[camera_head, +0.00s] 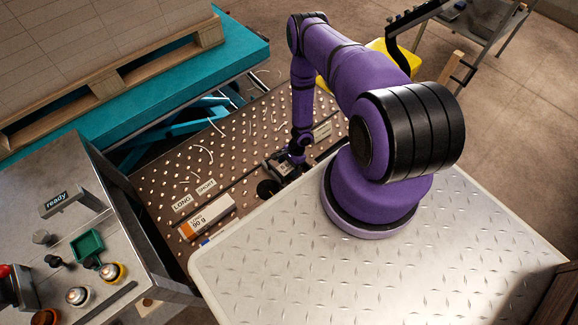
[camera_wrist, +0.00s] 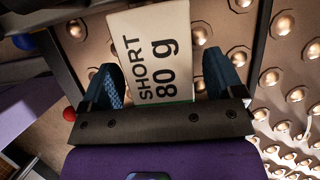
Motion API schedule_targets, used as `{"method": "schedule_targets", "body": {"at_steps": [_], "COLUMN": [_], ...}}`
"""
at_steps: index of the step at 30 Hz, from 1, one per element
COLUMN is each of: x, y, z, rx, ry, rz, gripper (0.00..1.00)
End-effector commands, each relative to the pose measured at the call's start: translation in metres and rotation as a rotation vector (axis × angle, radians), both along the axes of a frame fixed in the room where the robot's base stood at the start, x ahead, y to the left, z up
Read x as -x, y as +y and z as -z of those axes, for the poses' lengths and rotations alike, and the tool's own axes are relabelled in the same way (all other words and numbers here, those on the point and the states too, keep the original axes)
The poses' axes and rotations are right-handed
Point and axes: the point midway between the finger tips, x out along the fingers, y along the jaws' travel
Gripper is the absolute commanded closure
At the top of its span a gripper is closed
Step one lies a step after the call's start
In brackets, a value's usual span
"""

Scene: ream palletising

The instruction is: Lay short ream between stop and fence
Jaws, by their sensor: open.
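The short ream (camera_wrist: 152,25), a white block marked "SHORT 80 g", shows in the wrist view. It lies between the two blue-padded fingers of my gripper (camera_wrist: 163,78), which stand apart on either side of it. I see a gap on the right side; contact on the left is hard to judge. In the head view my gripper (camera_head: 284,165) is low over the table of metal balls (camera_head: 230,135). The ream is hard to make out there. A dark bar (camera_wrist: 262,45) runs right of the ream in the wrist view; I cannot tell whether it is fence or stop.
A long ream (camera_head: 207,217), marked "LONG 90 g", lies at the table's near left. "LONG" and "SHORT" labels (camera_head: 194,195) sit behind it. A side bench (camera_head: 125,225) with a green tray (camera_head: 87,244) stands left. A loaded pallet (camera_head: 115,80) is at the back left.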

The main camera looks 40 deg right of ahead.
Motion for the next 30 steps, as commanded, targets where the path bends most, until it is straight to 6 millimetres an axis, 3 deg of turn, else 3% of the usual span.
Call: {"method": "schedule_targets", "body": {"at_steps": [7,21,30], "x": [-0.001,-0.002,-0.002], "y": [-0.005,-0.037,-0.046], "z": [-0.014,-0.091,-0.113], "rx": [0.001,0.001,0.0], "ry": [-0.001,-0.001,0.0], "rz": [0.002,0.0,0.001], "gripper": [0.13,0.13,0.13]}}
